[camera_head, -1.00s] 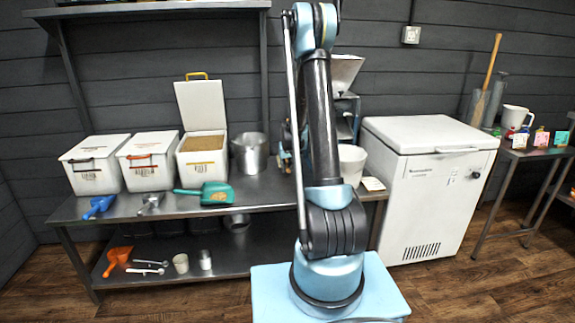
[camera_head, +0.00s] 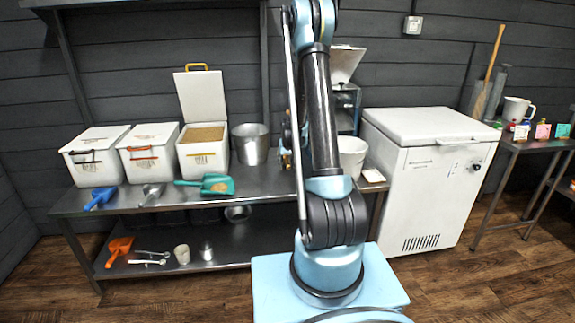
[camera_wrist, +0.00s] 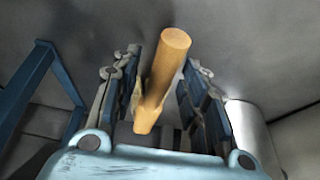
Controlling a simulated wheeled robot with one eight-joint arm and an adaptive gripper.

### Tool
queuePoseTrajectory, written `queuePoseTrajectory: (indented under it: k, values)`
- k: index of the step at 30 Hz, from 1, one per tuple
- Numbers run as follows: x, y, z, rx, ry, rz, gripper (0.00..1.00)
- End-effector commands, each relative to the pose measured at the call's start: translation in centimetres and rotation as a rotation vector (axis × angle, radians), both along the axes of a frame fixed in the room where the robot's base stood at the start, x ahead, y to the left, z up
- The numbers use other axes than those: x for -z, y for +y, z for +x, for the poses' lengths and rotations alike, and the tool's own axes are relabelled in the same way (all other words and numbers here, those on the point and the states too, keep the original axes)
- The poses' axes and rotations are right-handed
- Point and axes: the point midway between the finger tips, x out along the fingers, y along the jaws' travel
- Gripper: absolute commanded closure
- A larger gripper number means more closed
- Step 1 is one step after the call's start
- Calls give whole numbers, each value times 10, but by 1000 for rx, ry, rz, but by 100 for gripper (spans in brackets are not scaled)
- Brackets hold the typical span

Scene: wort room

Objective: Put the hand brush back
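A tan wooden handle (camera_wrist: 164,75), apparently the hand brush's, stands between the fingers of my gripper (camera_wrist: 163,85) in the wrist view. Its round end points up toward the camera.
A steel table (camera_head: 265,185) holds white bins (camera_head: 95,158), scoops (camera_head: 207,184), a pot (camera_head: 250,145) and a mill (camera_head: 345,95). A white chest (camera_head: 430,180) stands right of it. A side table (camera_head: 530,146) holds a jug (camera_head: 516,110). Wooden floor (camera_head: 490,270) is clear in front.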

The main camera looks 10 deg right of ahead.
Motion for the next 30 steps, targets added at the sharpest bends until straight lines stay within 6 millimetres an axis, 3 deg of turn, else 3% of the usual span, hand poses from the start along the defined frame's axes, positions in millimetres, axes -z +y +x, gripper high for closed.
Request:
queuePoseTrajectory:
  k: [11,30]
  values:
    - [-6,0,-3,0,0,0,60]
    - [-75,0,-36,0,1,0,60]
